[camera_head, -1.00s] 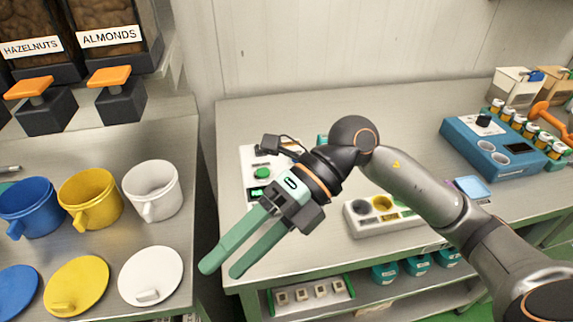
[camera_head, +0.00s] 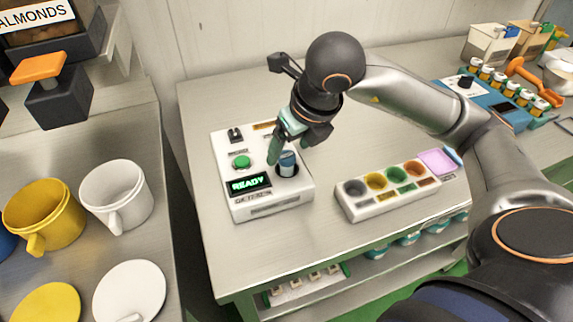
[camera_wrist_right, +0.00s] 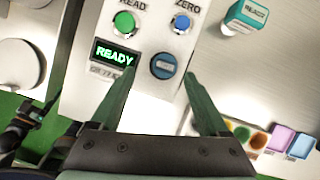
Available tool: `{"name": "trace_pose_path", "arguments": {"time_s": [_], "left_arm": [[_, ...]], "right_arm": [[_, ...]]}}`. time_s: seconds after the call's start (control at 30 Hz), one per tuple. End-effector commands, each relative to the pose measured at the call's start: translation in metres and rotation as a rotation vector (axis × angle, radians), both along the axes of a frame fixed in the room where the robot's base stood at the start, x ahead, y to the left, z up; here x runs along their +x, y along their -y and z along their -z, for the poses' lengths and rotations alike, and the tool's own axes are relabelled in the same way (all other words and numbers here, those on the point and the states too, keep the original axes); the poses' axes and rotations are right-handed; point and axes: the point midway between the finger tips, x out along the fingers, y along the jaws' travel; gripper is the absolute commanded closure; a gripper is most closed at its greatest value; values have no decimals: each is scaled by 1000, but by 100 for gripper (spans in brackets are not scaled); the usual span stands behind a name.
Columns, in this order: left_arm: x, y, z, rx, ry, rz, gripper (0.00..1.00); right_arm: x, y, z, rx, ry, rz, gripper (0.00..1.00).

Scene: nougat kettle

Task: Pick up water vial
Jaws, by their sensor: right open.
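A vial with a blue-grey cap (camera_head: 287,160) stands in the round well of a white instrument (camera_head: 262,207) whose green display reads READY. I take it for the water vial; I cannot read a label. In the right wrist view its round cap (camera_wrist_right: 164,65) shows from above, between and just beyond the fingertips. My right gripper (camera_head: 289,150) points down over the well, green fingers open on either side of the cap. The right wrist view also shows these fingers (camera_wrist_right: 161,76), spread and empty. The vial's lower part is hidden in the well.
A white block with several coloured wells (camera_head: 390,205) stands right of the instrument. White (camera_head: 112,195) and yellow (camera_head: 42,217) cups stand on the left counter. In the wrist view, a teal box (camera_wrist_right: 248,14) is nearby.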

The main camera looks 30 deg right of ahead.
Motion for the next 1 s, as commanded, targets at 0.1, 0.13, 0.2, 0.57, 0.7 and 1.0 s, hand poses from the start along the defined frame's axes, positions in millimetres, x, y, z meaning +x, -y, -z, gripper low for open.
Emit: {"name": "trace_pose_path", "arguments": {"time_s": [0.1,0.13,0.2,0.57,0.7,1.0], "left_arm": [[0,0,0,0,0,0,21],[0,0,-1,0,0,0,21],[0,0,-2,0,0,0,21],[0,0,-3,0,0,0,21],[0,0,-3,0,0,0,21],[1,0,-3,0,1,-1,21]], "right_arm": [[3,2,8,0,-3,0,21],[4,3,12,-1,-4,1,21],[8,5,22,-2,-6,2,21],[21,7,51,0,-1,-2,21],[21,6,51,0,0,-2,21],[20,6,50,1,0,-2,55]]}}
